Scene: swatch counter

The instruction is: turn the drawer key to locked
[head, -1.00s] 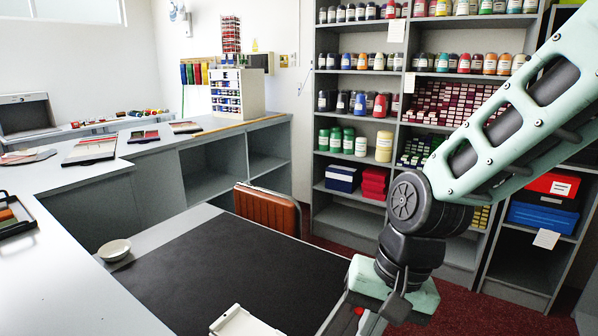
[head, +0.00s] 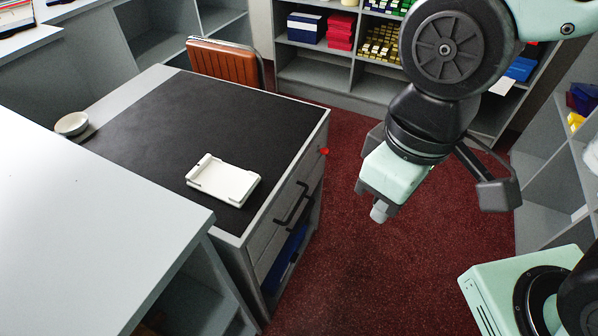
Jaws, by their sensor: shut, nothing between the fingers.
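The small red key (head: 324,151) sits at the upper part of the grey drawer front (head: 300,178) on the desk's right side, near the far corner. It is too small to tell which way it is turned. Black handles (head: 290,206) show on the desk front nearer to me. My gripper (head: 379,213) points down over the red carpet, to the right of the key and apart from it. Its fingers are small in view and look shut and empty.
A brown chair (head: 225,62) stands behind the desk. Open red carpet (head: 340,260) lies between desk and right-hand shelves.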

